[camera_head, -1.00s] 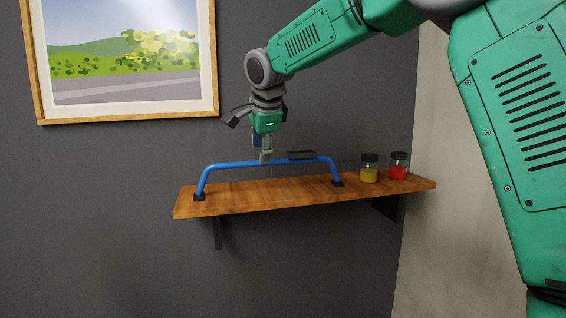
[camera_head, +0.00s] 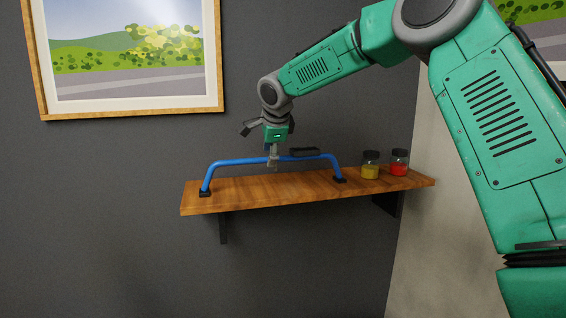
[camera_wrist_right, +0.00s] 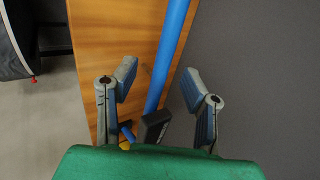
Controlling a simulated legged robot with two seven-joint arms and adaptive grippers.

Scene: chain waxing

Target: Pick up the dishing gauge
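The dishing gauge (camera_head: 235,162) is a blue arched bar standing on black feet on the wooden shelf. A black block (camera_head: 304,152) sits on its bar, right of the middle. My right gripper (camera_head: 273,166) points down at the middle of the bar, its fingertips reaching about bar height or slightly below. In the right wrist view, the blue bar (camera_wrist_right: 168,55) runs between the two parted fingers of the gripper (camera_wrist_right: 158,80), with gaps on both sides. The bar's black block (camera_wrist_right: 153,127) shows near the palm. My left gripper is not in view.
The wooden shelf (camera_head: 250,199) is fixed to a dark grey wall. A yellow jar (camera_head: 370,168) and a red jar (camera_head: 399,165) with dark lids stand at its right end. A framed picture (camera_head: 130,108) hangs above left. The shelf's left end is clear.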

